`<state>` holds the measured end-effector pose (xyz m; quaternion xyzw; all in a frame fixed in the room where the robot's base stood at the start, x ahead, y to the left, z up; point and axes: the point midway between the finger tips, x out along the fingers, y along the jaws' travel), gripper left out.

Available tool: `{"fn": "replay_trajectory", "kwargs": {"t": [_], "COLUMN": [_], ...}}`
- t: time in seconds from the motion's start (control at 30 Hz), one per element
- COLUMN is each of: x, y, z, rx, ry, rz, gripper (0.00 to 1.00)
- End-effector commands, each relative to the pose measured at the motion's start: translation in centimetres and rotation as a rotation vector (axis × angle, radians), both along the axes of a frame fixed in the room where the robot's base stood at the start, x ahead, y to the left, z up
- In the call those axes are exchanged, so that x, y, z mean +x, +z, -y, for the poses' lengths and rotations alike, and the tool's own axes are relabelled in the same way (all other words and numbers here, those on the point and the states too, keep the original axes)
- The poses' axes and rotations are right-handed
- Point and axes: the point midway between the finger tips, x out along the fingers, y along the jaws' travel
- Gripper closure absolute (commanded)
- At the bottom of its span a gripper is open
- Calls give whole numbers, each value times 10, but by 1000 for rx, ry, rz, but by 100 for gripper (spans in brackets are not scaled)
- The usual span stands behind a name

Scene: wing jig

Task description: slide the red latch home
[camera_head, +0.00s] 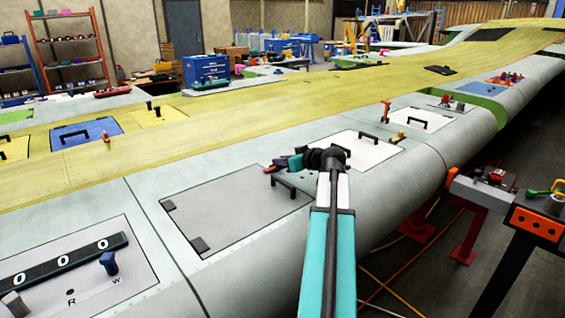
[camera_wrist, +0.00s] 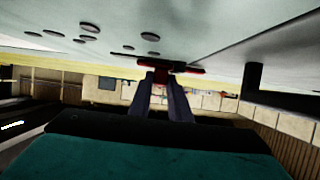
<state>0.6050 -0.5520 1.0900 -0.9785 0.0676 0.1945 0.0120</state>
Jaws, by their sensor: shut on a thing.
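The red latch (camera_head: 273,168) sits on the pale wing skin, at the far edge of a grey hatch panel (camera_head: 225,212). In the wrist view the red latch (camera_wrist: 182,70) shows as a red bar with a short middle part between my fingertips. My gripper (camera_head: 281,164) comes in from the right, low over the skin, at the latch. In the wrist view my gripper (camera_wrist: 163,84) has its two dark fingers closed in on the latch's middle part. My wrist hides part of the latch's surroundings in the head view.
A black handle (camera_head: 291,187) stands on the panel close below my gripper. Two dark blocks sit on the panel's left edge. A white panel with a black handle (camera_head: 367,138) lies beyond my arm. An orange and black stand (camera_head: 536,222) is at the right.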

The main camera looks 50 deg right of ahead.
Motion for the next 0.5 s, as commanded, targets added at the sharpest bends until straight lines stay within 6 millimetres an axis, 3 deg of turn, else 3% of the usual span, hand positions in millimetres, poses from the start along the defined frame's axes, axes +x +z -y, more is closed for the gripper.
{"fn": "replay_trajectory", "kwargs": {"t": [0.3, 0.33, 0.43, 0.5], "x": [-2, -3, -4, -5], "y": [-1, -1, -1, -1], "z": [-1, 0, 1, 3], "rx": [9, 9, 9, 7], "ry": [5, 5, 3, -1], "rz": [0, 0, 0, 0], "gripper": [100, 80, 64, 64]}}
